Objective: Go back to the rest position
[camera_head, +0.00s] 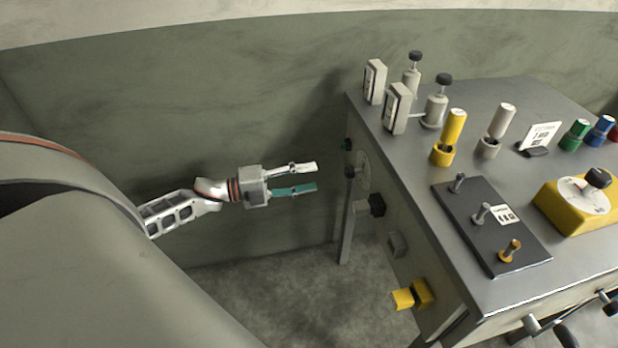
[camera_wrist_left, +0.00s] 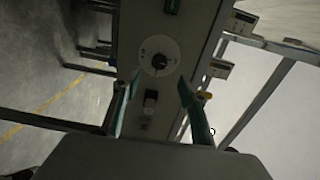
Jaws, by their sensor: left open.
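My left gripper (camera_head: 305,179) is open and empty in the head view. Its two fingers, one pale and one teal, point right toward the side panel of the grey workbench (camera_head: 545,95), with a gap before the panel. In the left wrist view the two fingers (camera_wrist_left: 158,105) are spread apart. Between and beyond them is a panel with a round white dial (camera_wrist_left: 159,56) and a dark knob. My right gripper is in neither view.
On the bench stand yellow and white cylinders, a dark plate (camera_head: 487,222) with pegs, a yellow box with a dial (camera_head: 578,205) and grey box-shaped parts (camera_head: 397,108). Yellow (camera_head: 403,299) and black (camera_head: 376,205) parts stick out from its side. A green wall (camera_head: 200,110) stands behind my left arm.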

